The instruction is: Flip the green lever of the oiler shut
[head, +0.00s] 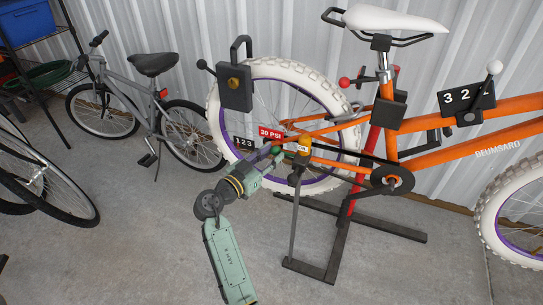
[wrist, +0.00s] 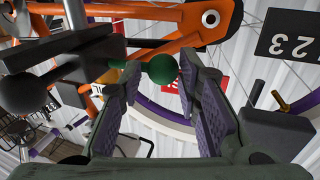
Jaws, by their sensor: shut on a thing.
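The green lever's round knob (wrist: 163,68) sits between the fingers of my gripper (wrist: 160,72) in the wrist view, near the fingertips. The gripper is shut on it. The lever's stem runs left from the knob toward a dark block (wrist: 88,58), which partly hides it. In the head view my gripper (head: 276,151) is at the rear wheel, just left of a small black and brass device (head: 303,146) at the rear hub, which looks like the oiler. The knob is too small there to make out clearly.
The orange bike (head: 430,145) stands clamped in a dark stand (head: 335,240). A red 30 PSI tag (head: 270,132), a 123 plate (head: 245,143) and a black padlock-shaped box (head: 234,88) are close to my gripper. The floor in front is largely clear; other bikes (head: 137,105) stand left.

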